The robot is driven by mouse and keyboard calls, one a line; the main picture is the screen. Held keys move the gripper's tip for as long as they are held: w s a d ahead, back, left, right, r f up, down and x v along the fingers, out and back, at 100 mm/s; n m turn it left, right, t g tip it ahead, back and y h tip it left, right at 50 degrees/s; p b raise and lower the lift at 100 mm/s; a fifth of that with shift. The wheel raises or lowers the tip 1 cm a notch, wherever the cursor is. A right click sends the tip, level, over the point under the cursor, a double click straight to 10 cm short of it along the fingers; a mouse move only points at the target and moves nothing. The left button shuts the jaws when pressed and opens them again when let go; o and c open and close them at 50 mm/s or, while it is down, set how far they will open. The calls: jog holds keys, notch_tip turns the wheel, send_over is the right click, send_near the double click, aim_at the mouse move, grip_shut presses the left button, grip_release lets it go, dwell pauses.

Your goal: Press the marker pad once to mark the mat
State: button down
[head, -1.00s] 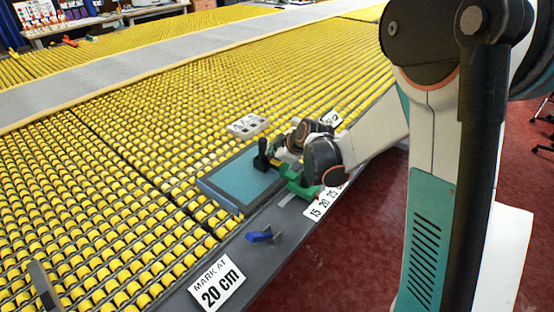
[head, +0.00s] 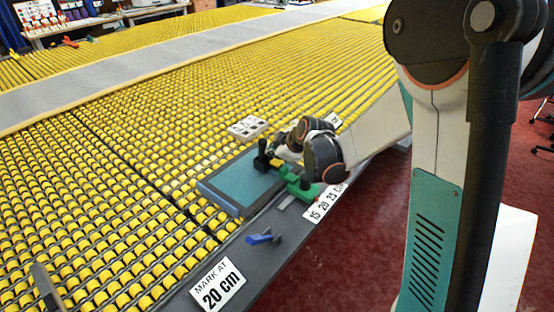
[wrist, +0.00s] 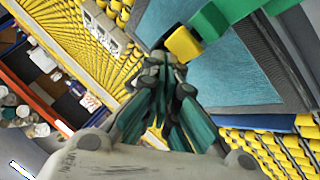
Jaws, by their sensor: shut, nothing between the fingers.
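The blue-teal mat (head: 226,188) lies flat on the roller table, near its dark front edge. A green arm (head: 307,191) reaches from that edge over the mat; in the wrist view the green arm (wrist: 222,14) ends in a yellow block (wrist: 184,44), apparently the marker pad. My gripper (head: 263,160) is over the mat beside this arm. In the wrist view my gripper (wrist: 158,62) is shut and empty, its tips close to the yellow block's left side. I cannot tell whether they touch. No mark shows on the visible mat (wrist: 245,60).
A "MARK AT 20 cm" sign (head: 218,285) and a blue clip-like piece (head: 263,237) are at the front edge. A scale label (head: 325,204) sits beside the green arm. A white plate with dark squares (head: 248,128) lies behind the mat. Yellow rollers (head: 90,205) surround it.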

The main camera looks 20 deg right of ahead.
jog(key=shift+r, duration=0.2)
jog(key=shift+r+p, duration=1.8)
jog(key=shift+r, duration=0.65)
jog(key=s+r+m, duration=0.4)
jog(key=s+r, duration=0.3)
jog(key=s, duration=0.2)
jog(key=s+r+m+g+h, duration=0.1)
jog(key=s+m, duration=0.7)
jog(key=s, duration=1.6)
jog(key=shift+s+d+r+m+g+h, duration=0.15)
jog(key=shift+d+r+m+g+h, duration=0.2)
jog(key=shift+r+h, duration=0.45)
